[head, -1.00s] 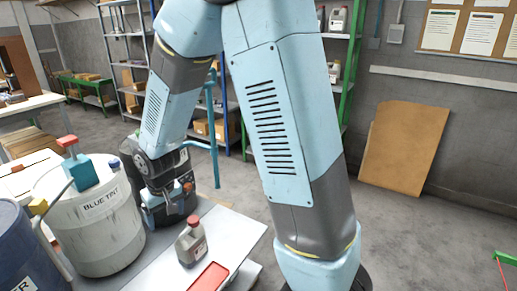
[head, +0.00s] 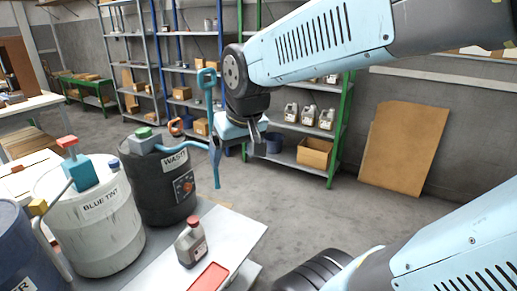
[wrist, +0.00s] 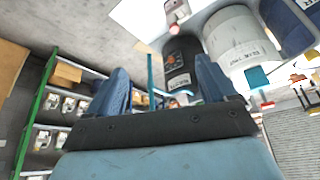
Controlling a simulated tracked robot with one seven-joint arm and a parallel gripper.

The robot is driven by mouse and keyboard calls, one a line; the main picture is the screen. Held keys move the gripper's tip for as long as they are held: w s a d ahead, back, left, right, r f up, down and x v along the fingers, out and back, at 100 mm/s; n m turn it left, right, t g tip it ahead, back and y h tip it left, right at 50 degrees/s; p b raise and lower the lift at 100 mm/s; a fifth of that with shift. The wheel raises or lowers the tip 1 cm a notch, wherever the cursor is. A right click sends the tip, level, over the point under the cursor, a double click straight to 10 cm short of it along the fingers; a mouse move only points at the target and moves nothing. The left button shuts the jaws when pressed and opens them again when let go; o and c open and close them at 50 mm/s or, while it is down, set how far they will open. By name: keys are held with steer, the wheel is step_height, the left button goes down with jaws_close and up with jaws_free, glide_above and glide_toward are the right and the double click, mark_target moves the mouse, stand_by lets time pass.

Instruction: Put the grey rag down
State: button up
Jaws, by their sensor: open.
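I cannot make out a grey rag in either view. My gripper (head: 240,145) hangs in the air to the right of the black drum, in front of the shelves. In the wrist view its two blue fingers stand wide apart, with nothing held between them (wrist: 160,72). The fingers partly cover the scene behind them.
A black drum labelled WASTE (head: 165,185) and a white BLUE TINT drum (head: 95,220) stand at left. A thin blue upright pipe (head: 214,120) is close to my gripper. A grey bottle (head: 191,245) and red tray (head: 208,278) are on the white table (head: 235,228).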

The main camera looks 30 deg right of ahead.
steer(key=s+d+r, duration=0.2)
steer(key=s+d, duration=0.1)
steer(key=s, duration=0.2)
steer(key=shift+s+r+m+t, duration=0.25)
steer(key=shift+m+t, duration=0.05)
steer(key=shift+s, duration=0.1)
stand_by(0.8)
steer(key=shift+o, duration=0.5)
